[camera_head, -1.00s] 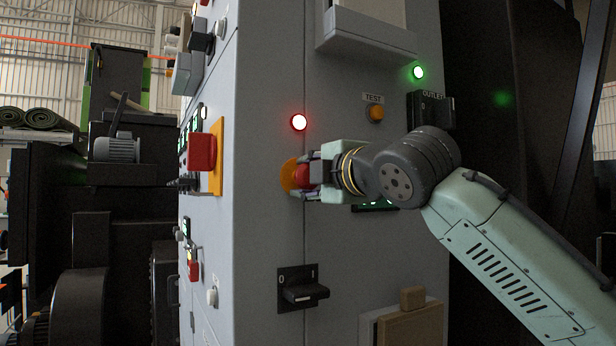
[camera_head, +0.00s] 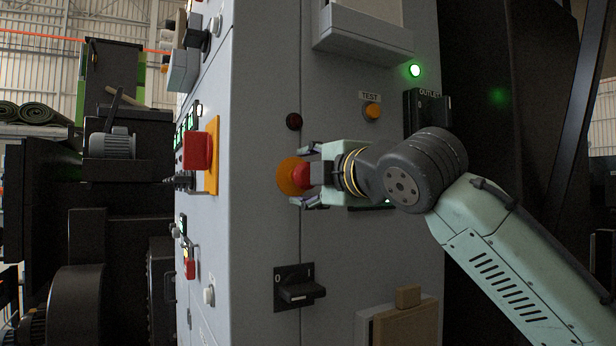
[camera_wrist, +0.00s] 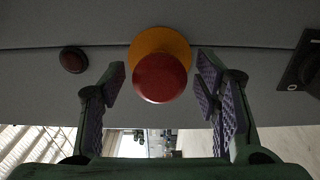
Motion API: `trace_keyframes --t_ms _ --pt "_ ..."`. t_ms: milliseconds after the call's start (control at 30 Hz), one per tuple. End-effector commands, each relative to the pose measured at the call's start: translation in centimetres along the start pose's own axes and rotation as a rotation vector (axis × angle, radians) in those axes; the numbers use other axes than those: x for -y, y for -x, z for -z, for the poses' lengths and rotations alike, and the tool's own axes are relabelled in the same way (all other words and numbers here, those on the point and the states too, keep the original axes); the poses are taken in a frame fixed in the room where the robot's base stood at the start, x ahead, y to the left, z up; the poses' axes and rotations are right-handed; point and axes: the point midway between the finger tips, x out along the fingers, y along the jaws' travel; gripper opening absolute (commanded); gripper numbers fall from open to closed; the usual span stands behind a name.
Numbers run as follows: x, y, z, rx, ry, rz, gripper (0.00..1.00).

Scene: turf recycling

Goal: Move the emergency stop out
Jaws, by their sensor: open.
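The emergency stop is a red mushroom button (camera_head: 302,175) on a round orange-yellow base (camera_head: 288,177), on the front of the grey cabinet. In the wrist view the red button (camera_wrist: 160,78) sits between the two fingers, with a gap on both sides. My gripper (camera_head: 308,176) is open around the button; in the wrist view its fingertips (camera_wrist: 160,82) stand left and right of it. The lamp (camera_head: 294,121) above the button is dark red and unlit; it also shows in the wrist view (camera_wrist: 73,59).
A rotary switch (camera_head: 298,287) is below and an orange TEST button (camera_head: 372,111) at upper right. A green lamp (camera_head: 415,70) is lit. A shelf-like box (camera_head: 362,40) juts out above. Another red switch (camera_head: 198,151) is on the cabinet's left side.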

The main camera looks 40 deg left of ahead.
Motion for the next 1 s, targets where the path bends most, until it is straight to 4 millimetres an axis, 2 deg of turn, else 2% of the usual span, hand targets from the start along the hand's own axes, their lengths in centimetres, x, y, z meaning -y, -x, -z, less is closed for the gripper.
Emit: trace_keyframes --t_ms 133,267,500,700,833,1000 --pt "0.0 0.3 0.0 0.0 0.0 -0.001 0.57" --pt "0.0 1.8 -0.1 0.0 -0.001 -0.002 0.57" --pt "0.0 6.9 -0.1 0.001 0.0 -0.002 0.57" --pt "0.0 10.4 -0.1 0.001 0.0 -0.002 0.57" --pt "0.0 11.7 0.0 0.0 0.0 0.0 0.57" --pt "0.0 12.1 0.0 0.001 0.0 0.0 0.57"
